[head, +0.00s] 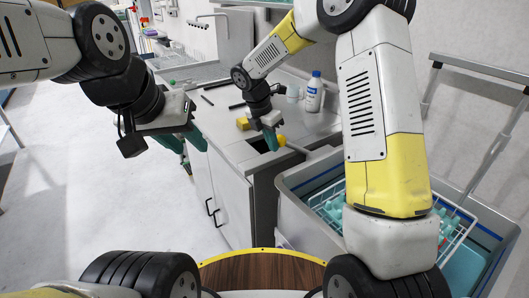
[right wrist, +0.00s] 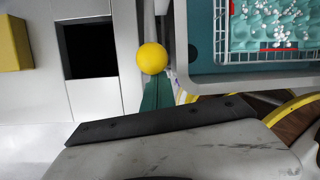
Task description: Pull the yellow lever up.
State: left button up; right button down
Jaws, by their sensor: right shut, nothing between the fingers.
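The yellow lever shows as a round yellow knob (head: 282,141) on a grey bar, between the counter and the grey basin. In the right wrist view the knob (right wrist: 152,58) is large and near the middle, with its bar running up the picture. My right gripper (head: 271,140) is shut and empty, its teal fingers just left of the knob in the head view. In the right wrist view the teal fingers (right wrist: 153,92) lie just below the knob; I cannot tell whether they touch it. My left gripper (head: 192,151) is open and empty, away to the left of the counter.
A grey basin (head: 290,222) holds a white wire rack with teal egg trays. A square dark opening (right wrist: 88,50) is in the counter beside the knob. A yellow block (head: 243,124) and a white bottle (head: 315,93) stand on the counter. The floor at left is clear.

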jog(key=w+d+r+g+y, duration=0.2)
jog(key=w+d+r, duration=0.3)
jog(key=d+r, duration=0.3)
jog(key=shift+w+d+r+y, duration=0.15)
jog(key=shift+w+r+y, duration=0.05)
jog(key=shift+y, duration=0.4)
jog(key=s+a+r, duration=0.2)
jog(key=a+r, duration=0.1)
jog(key=r, duration=0.5)
jog(key=shift+s+a+r, duration=0.15)
jog(key=shift+r, duration=0.25)
